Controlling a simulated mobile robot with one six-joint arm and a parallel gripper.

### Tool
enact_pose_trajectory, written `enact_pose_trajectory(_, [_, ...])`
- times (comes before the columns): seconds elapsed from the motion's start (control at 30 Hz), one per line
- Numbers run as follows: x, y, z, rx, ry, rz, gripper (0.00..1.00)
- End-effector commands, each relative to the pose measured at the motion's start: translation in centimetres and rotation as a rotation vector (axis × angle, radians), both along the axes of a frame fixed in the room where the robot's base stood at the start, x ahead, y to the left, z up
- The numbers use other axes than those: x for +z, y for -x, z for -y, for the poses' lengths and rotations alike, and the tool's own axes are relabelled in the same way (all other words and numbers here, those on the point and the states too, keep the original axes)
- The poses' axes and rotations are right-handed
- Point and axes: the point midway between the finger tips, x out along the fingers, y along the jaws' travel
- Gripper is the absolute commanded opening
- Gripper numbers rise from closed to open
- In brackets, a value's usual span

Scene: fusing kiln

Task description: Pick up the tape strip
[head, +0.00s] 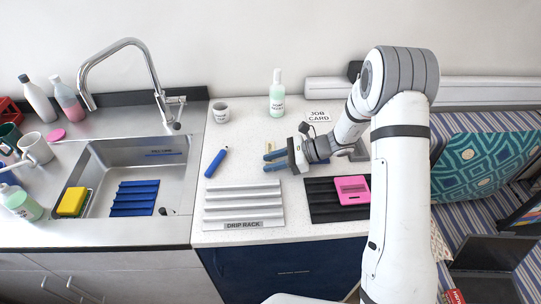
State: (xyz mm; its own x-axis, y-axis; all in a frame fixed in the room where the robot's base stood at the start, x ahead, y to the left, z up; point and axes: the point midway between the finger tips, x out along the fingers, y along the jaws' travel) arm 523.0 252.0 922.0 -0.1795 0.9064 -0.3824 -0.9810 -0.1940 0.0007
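A small pale yellow strip (269,146), which looks like the tape strip, is on the white counter, just beyond the fingers of my gripper (274,161). It is small and partly hidden, so its full shape is unclear. My gripper reaches in from the right with its two blue fingers pointing left. The fingers are apart, with a gap between them and nothing visible in it. I cannot tell how high the gripper is above the counter.
A blue marker (217,162) lies left of the gripper. A grey drip rack (243,205) and a black ribbed mat (322,207) bearing a pink device (352,190) are in front. The sink (186,190) is left.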

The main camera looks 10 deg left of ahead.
Motion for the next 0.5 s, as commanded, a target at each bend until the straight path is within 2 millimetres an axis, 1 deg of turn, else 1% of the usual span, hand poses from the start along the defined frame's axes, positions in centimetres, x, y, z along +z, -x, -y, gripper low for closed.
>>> enact_pose_trajectory(0.03, [0.00, 0.01, 0.00, 0.000, 0.000, 0.000, 0.26])
enact_pose_trajectory(0.07, [0.00, 0.01, 0.00, 0.000, 0.000, 0.000, 0.23])
enact_pose_trajectory(0.33, [0.03, 0.01, -0.01, 0.001, 0.000, 0.001, 0.01])
enact_pose_trajectory(0.37, [0.03, 0.01, -0.01, 0.001, 0.000, 0.001, 0.00])
enact_pose_trajectory(0.5, [0.03, 0.02, -0.02, 0.001, 0.000, 0.001, 0.00])
